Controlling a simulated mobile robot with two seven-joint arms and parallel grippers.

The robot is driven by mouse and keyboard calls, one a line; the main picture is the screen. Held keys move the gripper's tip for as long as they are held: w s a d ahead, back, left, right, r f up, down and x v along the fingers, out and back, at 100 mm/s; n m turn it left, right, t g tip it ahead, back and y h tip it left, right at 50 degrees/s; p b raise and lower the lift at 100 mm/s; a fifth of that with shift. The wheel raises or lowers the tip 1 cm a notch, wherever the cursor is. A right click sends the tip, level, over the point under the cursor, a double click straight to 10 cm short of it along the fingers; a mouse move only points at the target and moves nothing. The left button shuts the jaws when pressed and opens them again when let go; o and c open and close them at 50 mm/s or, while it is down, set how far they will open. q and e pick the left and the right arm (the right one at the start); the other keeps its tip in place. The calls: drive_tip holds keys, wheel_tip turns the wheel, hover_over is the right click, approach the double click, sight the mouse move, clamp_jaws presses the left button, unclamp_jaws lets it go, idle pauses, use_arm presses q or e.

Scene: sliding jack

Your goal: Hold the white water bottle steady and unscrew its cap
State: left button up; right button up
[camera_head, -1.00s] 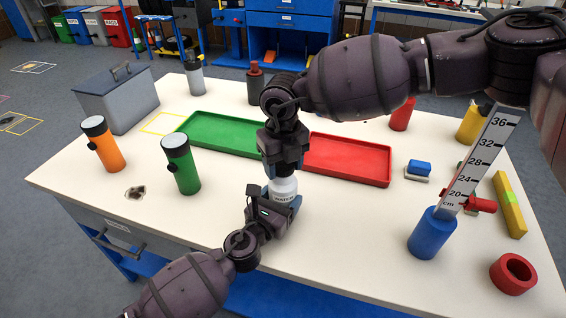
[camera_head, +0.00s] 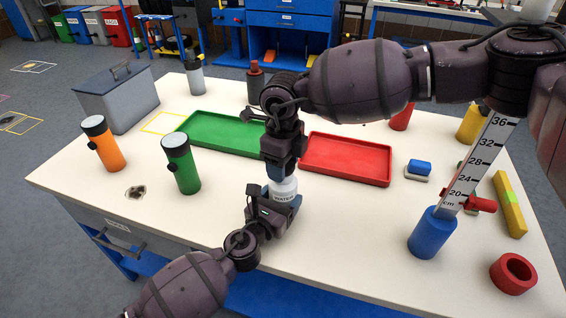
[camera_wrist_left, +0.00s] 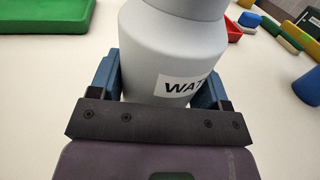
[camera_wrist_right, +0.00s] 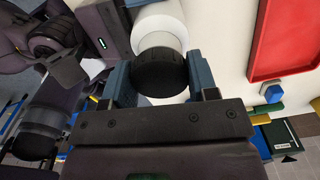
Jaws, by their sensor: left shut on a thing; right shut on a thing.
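The white water bottle (camera_head: 284,188) stands upright near the front middle of the table. Its body, with part of a "WATER" label, shows in the left wrist view (camera_wrist_left: 168,50). My left gripper (camera_head: 280,212) is shut on the bottle's body, low down, one finger on each side. My right gripper (camera_head: 282,170) comes down from above and is shut on the cap. The black ribbed cap (camera_wrist_right: 160,72) shows between its fingers in the right wrist view, over the bottle's white neck. In the head view the right gripper hides the cap.
A green tray (camera_head: 215,128) and a red tray (camera_head: 347,160) lie behind the bottle. A green flashlight (camera_head: 181,165) and an orange one (camera_head: 102,145) stand left. A blue cylinder with a ruler (camera_head: 432,234) and a red ring (camera_head: 514,274) are right.

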drive_tip(key=o, duration=1)
